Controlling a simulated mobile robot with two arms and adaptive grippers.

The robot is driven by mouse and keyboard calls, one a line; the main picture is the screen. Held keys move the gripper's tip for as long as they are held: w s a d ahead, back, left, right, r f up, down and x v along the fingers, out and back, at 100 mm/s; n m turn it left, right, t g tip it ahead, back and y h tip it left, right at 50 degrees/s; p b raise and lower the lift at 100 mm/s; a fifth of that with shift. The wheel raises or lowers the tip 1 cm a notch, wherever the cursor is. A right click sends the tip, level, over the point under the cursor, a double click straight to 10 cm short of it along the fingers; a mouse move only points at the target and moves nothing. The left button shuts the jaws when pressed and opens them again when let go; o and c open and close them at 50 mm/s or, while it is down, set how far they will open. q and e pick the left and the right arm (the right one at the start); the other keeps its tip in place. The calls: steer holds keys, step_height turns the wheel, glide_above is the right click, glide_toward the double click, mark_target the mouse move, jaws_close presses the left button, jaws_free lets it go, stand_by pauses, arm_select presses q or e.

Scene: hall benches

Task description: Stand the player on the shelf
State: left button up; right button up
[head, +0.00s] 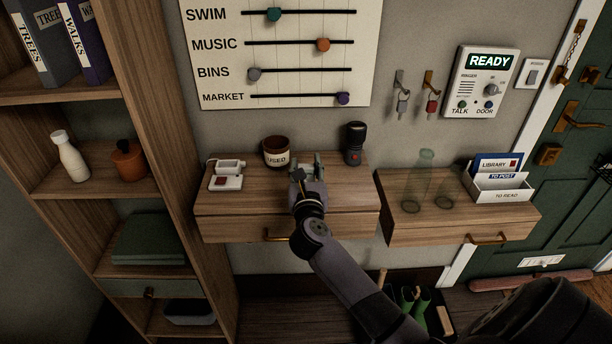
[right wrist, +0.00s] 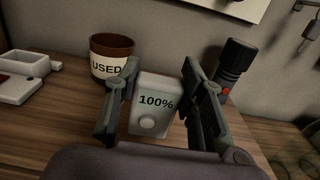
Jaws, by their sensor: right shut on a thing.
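The player (right wrist: 155,103) is a small pale grey box with "100%" on its face and a round button below. It stands between the fingers of my right gripper (right wrist: 163,95) in the right wrist view, roughly upright. In the head view my right gripper (head: 308,172) is over the left wall drawer unit (head: 340,195), and it mostly hides the player. Whether the player's base touches the wood I cannot tell. The tall wooden shelf (head: 85,184) stands at the left, with several boards. My left gripper is not in view.
A brown "USED" pot (head: 276,152), a black torch (head: 355,143) and a white device (head: 226,175) stand around the gripper. The right drawer unit holds glassware (head: 418,180) and a letter rack (head: 500,187). A white bottle (head: 69,156) and brown jar (head: 129,160) occupy the shelf's middle board.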

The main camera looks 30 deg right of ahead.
steer(key=shift+f, duration=1.2)
steer(key=shift+f+b, duration=0.2)
steer(key=shift+b, duration=0.1)
steer(key=o, duration=1.3)
steer(key=shift+c, duration=0.2)
steer(key=shift+r, duration=0.1)
